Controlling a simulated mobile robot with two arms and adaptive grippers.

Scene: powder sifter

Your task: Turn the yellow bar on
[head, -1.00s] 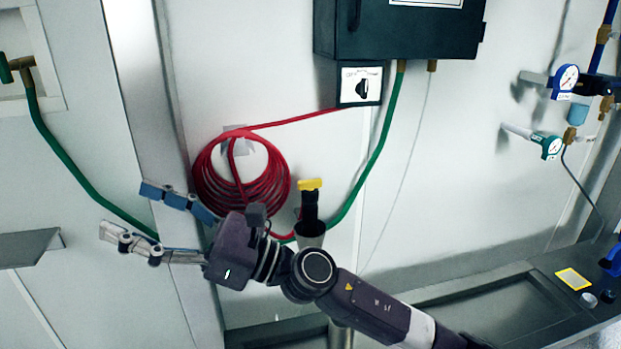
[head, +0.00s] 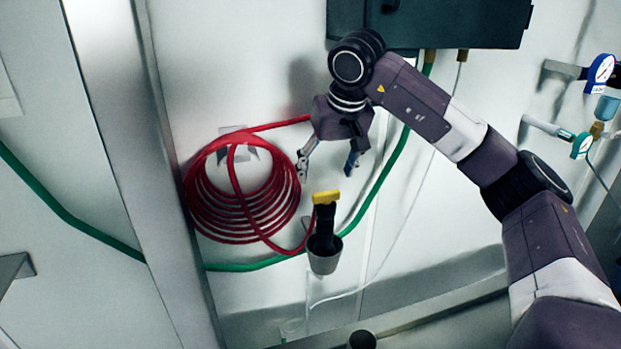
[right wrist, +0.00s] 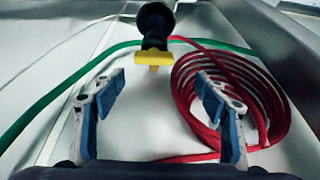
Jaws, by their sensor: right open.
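The yellow bar (head: 326,197) sits on top of a black stem (head: 325,222) that stands in a grey cup (head: 324,258) by the wall. My right gripper (head: 327,168) is above the yellow bar in the head view, pointing down, with its two fingers apart and nothing between them. In the right wrist view, the yellow bar (right wrist: 153,59) lies ahead of the open fingers (right wrist: 160,84), roughly centred between them and not touching. My left gripper is in neither view.
A coiled red hose (head: 240,195) hangs on the wall just left of the bar. A green hose (head: 390,175) runs behind the stem. A dark box (head: 470,20) is above, partly covered by my right arm. Gauges (head: 601,70) are at the far right.

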